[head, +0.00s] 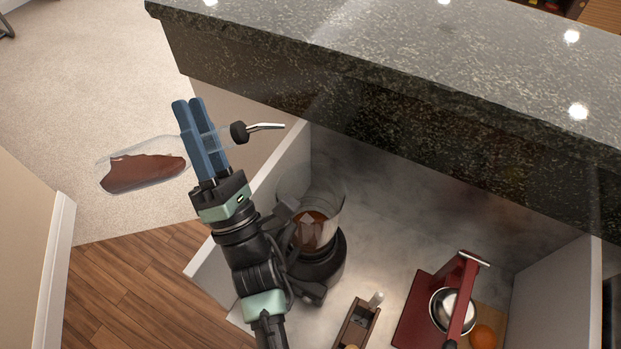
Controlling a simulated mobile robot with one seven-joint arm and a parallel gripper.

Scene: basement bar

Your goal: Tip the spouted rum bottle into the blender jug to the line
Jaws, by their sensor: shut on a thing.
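My gripper (203,139) is shut on the neck of the clear rum bottle (143,165), with its two blue fingers across it. The bottle lies nearly level, its base to the left and its spout (264,127) to the right. Reddish-brown rum lies along the lower side of the body. The blender jug (327,205) stands upright on its black base (318,268), to the right of and lower in the picture than my gripper. Brown liquid (313,230) shows low in the jug. No stream from the spout is visible. I cannot make out the line on the jug.
A dark granite counter (420,90) runs across the top right, above a pale work surface (400,235). A red press (437,305), a metal bowl (452,311), an orange (482,338) and a wooden box (356,325) stand at lower right. Open floor lies left.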

